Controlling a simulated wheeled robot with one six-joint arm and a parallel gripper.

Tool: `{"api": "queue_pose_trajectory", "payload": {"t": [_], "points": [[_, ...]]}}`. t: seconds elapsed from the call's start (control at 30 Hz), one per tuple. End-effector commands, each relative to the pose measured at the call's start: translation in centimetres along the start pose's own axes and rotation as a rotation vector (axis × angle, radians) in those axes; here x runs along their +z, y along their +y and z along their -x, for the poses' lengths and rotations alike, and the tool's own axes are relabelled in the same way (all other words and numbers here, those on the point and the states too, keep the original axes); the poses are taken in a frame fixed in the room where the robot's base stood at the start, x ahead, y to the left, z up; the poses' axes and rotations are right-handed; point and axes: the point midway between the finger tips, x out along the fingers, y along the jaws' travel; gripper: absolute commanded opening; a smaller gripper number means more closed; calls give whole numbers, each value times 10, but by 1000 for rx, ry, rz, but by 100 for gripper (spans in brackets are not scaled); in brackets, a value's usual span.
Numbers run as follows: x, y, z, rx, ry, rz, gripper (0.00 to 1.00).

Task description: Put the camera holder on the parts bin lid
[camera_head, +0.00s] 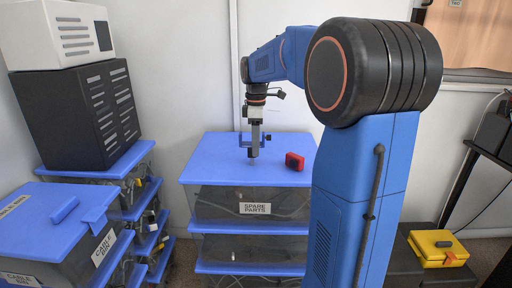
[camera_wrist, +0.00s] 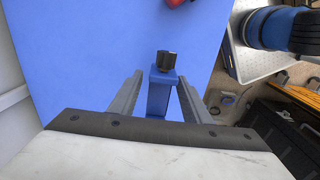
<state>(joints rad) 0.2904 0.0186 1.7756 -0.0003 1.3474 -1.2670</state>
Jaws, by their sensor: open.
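The camera holder, a small blue piece with a black knob, shows in the wrist view (camera_wrist: 161,92) between the two grey fingers of my gripper (camera_wrist: 160,76). The fingers are open, with a gap visible on each side of the holder. In the head view my gripper (camera_head: 253,150) points down over the blue parts bin lid (camera_head: 220,172), and the holder's black knob (camera_head: 267,138) shows just right of the fingers. The lid also fills the wrist view behind the holder (camera_wrist: 70,60). The holder seems to be at the lid, but its contact underneath is hidden.
A red object (camera_head: 294,161) lies on the lid to the right of my gripper. The lid's front left is bare. Other lidded bins (camera_head: 65,195) and a black case (camera_head: 78,115) stand at left. A yellow box (camera_head: 438,248) sits at lower right.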

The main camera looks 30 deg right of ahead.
Motion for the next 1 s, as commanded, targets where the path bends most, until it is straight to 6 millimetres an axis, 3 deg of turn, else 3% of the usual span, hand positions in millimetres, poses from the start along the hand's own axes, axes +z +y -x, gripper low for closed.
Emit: {"api": "queue_pose_trajectory", "payload": {"t": [0.5,0.7,1.0], "points": [[0,0,92,2,1,0,44],[0,0,109,1,0,0,44],[-1,-8,112,8,3,-18,44]]}}
